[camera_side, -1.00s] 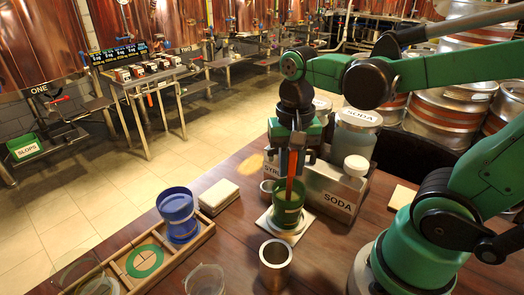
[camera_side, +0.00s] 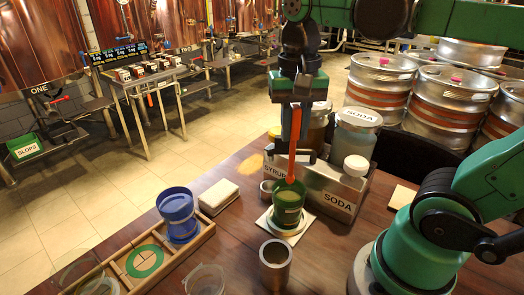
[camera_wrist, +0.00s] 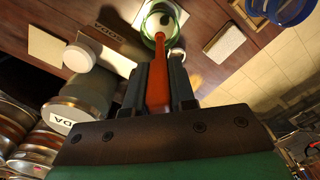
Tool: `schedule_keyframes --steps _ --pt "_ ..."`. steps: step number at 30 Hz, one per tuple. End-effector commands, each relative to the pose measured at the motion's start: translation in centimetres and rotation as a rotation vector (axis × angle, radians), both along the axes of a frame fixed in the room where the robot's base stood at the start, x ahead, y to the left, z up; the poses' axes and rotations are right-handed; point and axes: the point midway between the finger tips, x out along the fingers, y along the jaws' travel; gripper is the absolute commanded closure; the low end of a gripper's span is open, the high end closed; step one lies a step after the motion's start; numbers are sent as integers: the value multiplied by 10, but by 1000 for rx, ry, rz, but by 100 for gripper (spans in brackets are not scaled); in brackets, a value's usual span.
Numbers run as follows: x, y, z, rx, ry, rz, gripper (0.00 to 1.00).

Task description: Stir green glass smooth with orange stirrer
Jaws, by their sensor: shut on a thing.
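The green glass (camera_side: 288,213) stands upright on a pale square coaster (camera_side: 268,222) on the wooden table, with greenish contents showing inside. In the wrist view the glass (camera_wrist: 147,34) is at the top middle, with something pale in it. My gripper (camera_side: 294,146) is above the glass, shut on the orange stirrer (camera_side: 294,155), which hangs nearly upright. The stirrer's lower end is at the glass's mouth; I cannot tell how far inside it reaches. In the wrist view the stirrer (camera_wrist: 158,90) runs between both fingers toward the glass.
A steel caddy (camera_side: 328,190) labelled syrup and soda, with jars, stands close behind the glass. A metal cup (camera_side: 274,268) is in front. A wooden tray (camera_side: 195,243) with a blue cup (camera_side: 178,222) lies left. A pale sponge-like block (camera_side: 218,197) lies behind it.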

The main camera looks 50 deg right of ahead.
Motion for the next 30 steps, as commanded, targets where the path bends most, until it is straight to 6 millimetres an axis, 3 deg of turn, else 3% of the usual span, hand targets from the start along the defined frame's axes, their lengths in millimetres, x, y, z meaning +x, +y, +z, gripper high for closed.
schedule_keyframes --steps 14,24,30 --pt "0 0 1 0 0 0 100" --pt "0 0 28 0 0 0 100" --pt "0 0 30 0 0 0 100"
